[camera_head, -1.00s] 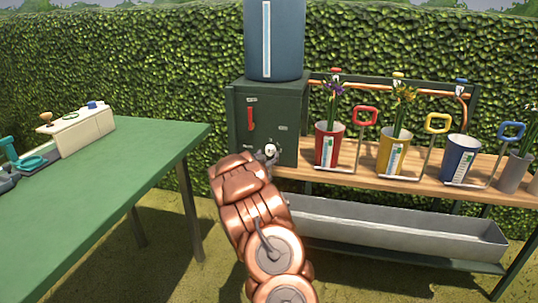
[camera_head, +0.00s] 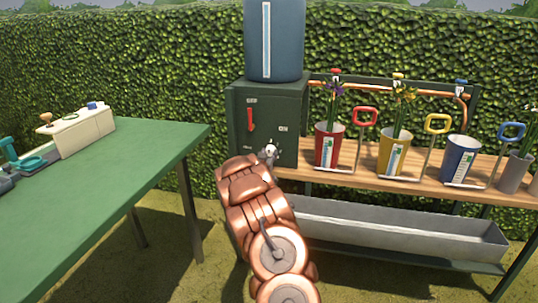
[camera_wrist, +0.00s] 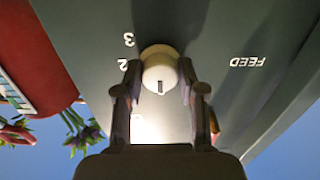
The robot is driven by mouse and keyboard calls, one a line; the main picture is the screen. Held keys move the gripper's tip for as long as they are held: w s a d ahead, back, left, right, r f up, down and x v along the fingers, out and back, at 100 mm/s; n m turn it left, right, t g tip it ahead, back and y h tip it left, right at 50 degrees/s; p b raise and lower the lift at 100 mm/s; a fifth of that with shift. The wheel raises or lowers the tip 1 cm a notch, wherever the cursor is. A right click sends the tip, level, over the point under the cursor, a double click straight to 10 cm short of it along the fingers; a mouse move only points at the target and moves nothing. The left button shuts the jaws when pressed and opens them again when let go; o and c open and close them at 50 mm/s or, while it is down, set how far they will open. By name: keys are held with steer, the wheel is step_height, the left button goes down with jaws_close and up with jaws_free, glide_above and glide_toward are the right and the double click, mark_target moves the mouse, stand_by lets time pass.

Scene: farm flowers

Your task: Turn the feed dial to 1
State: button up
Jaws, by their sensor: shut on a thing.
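The feed dial is a round cream knob (camera_wrist: 160,66) on the dark green cabinet (camera_head: 240,105). In the wrist view my gripper (camera_wrist: 160,90) has one finger on each side of the knob and is shut on it. A short dark mark shows on the knob's face, toward the lower side of the picture. The numbers 3 and 2 show upside down to the knob's left, and the word FEED upside down to its right. No 1 is visible; the left finger covers part of that side. In the head view my gripper (camera_head: 268,153) is at the cabinet's lower front, the dial mostly hidden.
A red lever (camera_head: 250,119) is on the cabinet front, above left of my gripper. A blue tank (camera_head: 285,40) stands on top. Red (camera_head: 328,147), yellow (camera_head: 391,155) and blue (camera_head: 459,162) pots stand on the wooden shelf. A green table (camera_head: 110,185) is at left.

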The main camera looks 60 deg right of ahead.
steer(key=shift+d+r, duration=0.1)
steer(key=c, duration=0.4)
steer(key=shift+w+m, duration=0.1)
steer(key=shift+m, duration=0.2)
steer(key=shift+b, duration=0.3)
steer(key=shift+c, duration=0.2)
steer(key=m+b, duration=0.1)
steer(key=m, duration=0.2)
steer(key=shift+b, duration=0.35)
steer(key=shift+m+b, duration=1.55)
steer(key=shift+m, duration=0.85)
steer(key=o, duration=1.1)
steer(key=shift+m, duration=0.3)
